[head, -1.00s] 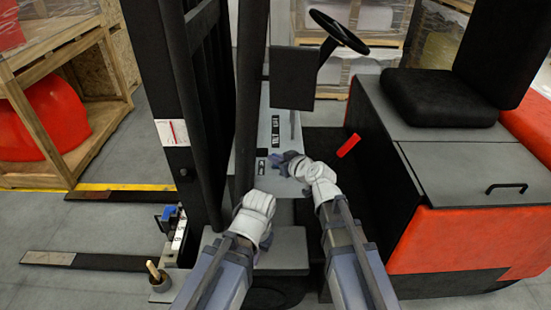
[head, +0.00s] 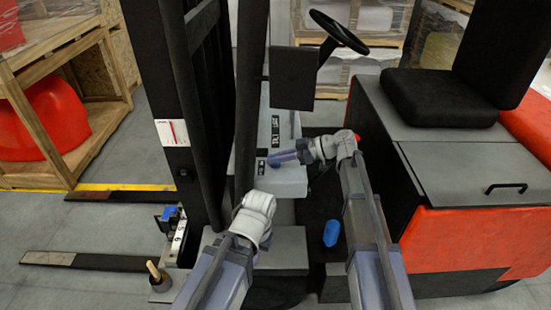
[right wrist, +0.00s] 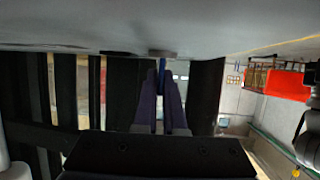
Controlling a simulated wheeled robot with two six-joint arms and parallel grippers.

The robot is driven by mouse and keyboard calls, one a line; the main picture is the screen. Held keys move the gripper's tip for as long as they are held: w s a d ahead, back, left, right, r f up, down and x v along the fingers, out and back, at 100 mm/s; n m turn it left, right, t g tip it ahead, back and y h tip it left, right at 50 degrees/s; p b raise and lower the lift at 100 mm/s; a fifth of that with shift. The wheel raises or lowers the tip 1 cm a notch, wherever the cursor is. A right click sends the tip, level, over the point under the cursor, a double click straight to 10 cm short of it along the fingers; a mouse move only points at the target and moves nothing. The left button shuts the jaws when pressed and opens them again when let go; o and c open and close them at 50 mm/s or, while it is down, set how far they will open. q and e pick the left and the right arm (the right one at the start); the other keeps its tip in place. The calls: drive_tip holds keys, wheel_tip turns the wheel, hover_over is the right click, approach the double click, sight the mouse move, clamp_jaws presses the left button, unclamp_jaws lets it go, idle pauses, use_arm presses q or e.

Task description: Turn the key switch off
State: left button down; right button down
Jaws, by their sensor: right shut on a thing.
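The grey console (head: 285,182) of the forklift stands below the steering wheel, with small black labels on it. My right gripper (head: 279,158) reaches in from the right against the console. In the right wrist view the two dark fingers (right wrist: 161,92) are close together on a thin blue piece, the key switch (right wrist: 162,66), just under the grey console surface. In the head view the blue key (head: 274,163) barely shows at the fingertips, so its angle cannot be told. My left wrist shows at lower centre, but its fingers are hidden.
The steering wheel (head: 339,31) and a black box (head: 293,78) are above the console. The dark mast (head: 250,90) is left of it. A blue piece (head: 330,233) is low beside my right arm. The seat (head: 438,97) is on the right.

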drive_tip(key=shift+w+n+g, duration=0.1)
drive_tip(key=shift+n+g, duration=0.5)
drive_tip(key=shift+g, duration=0.1)
drive_tip(key=shift+f+n+g, duration=0.1)
drive_tip(key=shift+n+g, duration=0.2)
drive_tip(key=c, duration=1)
unclamp_jaws()
drive_tip(key=p+v, duration=0.2)
drive_tip(key=v, duration=0.4)
drive_tip(key=shift+d+r+p, duration=0.25)
drive_tip(key=shift+p, duration=0.1)
drive_tip(key=shift+d+r, duration=0.15)
drive_tip(key=shift+d, duration=0.45)
